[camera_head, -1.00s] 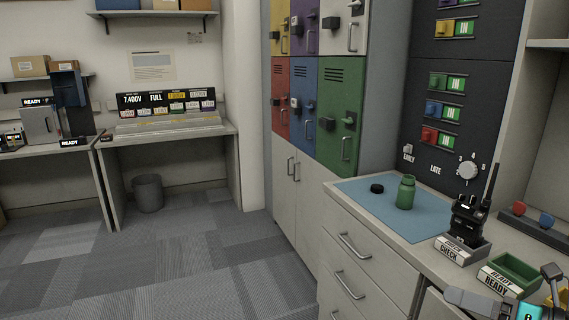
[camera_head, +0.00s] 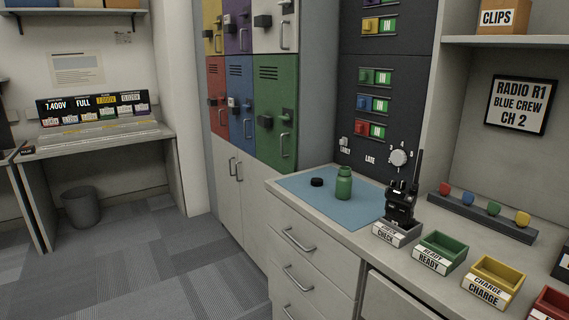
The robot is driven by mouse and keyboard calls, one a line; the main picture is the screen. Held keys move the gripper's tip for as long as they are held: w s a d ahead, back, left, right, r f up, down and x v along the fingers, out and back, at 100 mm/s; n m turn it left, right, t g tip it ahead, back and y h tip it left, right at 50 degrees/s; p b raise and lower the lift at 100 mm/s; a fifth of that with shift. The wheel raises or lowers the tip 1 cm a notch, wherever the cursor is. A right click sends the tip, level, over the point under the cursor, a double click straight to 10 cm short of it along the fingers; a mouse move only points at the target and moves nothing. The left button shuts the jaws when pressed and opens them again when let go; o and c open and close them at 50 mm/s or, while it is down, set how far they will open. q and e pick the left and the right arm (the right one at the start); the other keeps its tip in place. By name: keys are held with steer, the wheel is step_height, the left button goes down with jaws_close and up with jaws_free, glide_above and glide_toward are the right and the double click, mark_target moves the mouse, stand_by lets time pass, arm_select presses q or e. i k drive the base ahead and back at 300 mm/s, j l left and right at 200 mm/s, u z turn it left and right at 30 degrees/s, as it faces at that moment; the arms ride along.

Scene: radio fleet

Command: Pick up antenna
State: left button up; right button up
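A black antenna (camera_head: 417,170) stands upright at the top of a black handheld radio (camera_head: 400,203). The radio sits in the grey holder labelled CHECK (camera_head: 397,236) on the counter, right of the blue mat. Whether the antenna is fixed to the radio I cannot tell. Neither of my grippers shows in this view.
A green jar (camera_head: 344,184) and a black cap (camera_head: 317,182) are on the blue mat (camera_head: 296,187). Green READY (camera_head: 441,254) and yellow CHARGE (camera_head: 494,283) trays line the counter front. A rack with coloured knobs (camera_head: 483,214) stands behind them.

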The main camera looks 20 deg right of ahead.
mark_target(414, 186)
steer(key=z, duration=1.3)
